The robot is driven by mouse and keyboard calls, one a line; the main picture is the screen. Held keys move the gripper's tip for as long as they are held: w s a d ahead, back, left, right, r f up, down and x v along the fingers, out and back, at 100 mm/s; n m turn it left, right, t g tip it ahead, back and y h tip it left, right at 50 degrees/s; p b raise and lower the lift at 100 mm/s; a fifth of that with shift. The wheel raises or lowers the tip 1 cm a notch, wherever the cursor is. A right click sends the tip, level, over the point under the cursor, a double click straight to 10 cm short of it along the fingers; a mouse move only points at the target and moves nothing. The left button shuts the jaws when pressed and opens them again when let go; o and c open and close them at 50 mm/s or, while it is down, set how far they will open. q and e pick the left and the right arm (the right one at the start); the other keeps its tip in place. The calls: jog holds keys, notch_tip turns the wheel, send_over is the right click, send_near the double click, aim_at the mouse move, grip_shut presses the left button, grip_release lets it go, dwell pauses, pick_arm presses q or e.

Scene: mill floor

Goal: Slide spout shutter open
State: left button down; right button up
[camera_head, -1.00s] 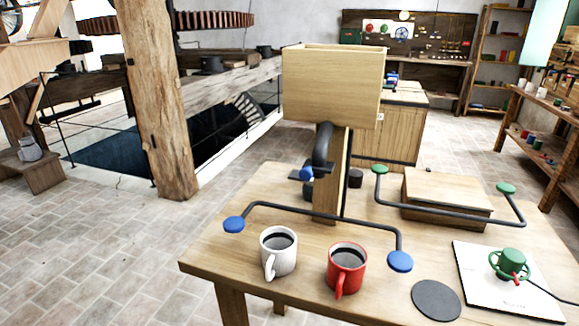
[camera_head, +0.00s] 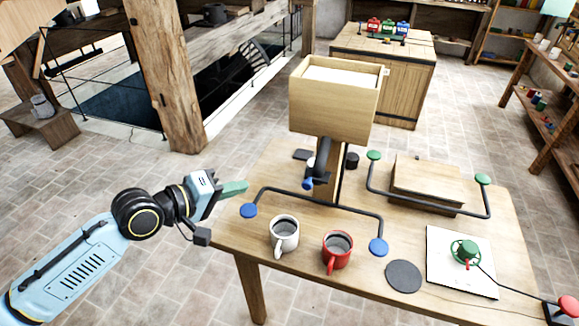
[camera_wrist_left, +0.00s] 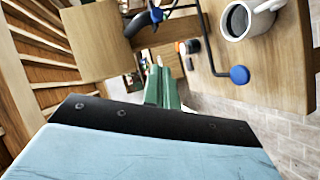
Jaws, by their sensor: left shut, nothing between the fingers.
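The wooden hopper box (camera_head: 333,105) stands on a post above the table, with a dark curved spout (camera_head: 322,158) below it. A blue knob (camera_head: 308,183) sits at the spout's lower end; I cannot tell whether the shutter there is open or closed. My left gripper (camera_head: 236,188) has green fingers, shut and empty, over the table's left edge. It is left of the spout and apart from it. In the left wrist view the closed fingers (camera_wrist_left: 161,88) point toward the table area, and the spout (camera_wrist_left: 150,20) shows at the top. My right gripper is not in view.
A white mug (camera_head: 284,234) and a red mug (camera_head: 337,250) stand in front of the post. A bent black bar with blue ends (camera_head: 378,247) crosses before it. A green-ended bar (camera_head: 374,155) and a wooden box (camera_head: 440,183) lie to the right, with a black disc (camera_head: 404,276) nearby.

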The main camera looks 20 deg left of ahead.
aim_at(308, 183)
pick_arm(q)
jog(key=shift+s+d+r, duration=0.1)
jog(key=shift+d+r, duration=0.2)
jog(key=shift+r, duration=0.3)
jog(key=s+d+p+x, duration=0.1)
jog(key=d+x, duration=0.1)
jog(key=x, duration=1)
jog(key=shift+d+f, duration=0.25)
jog(key=shift+f, duration=0.3)
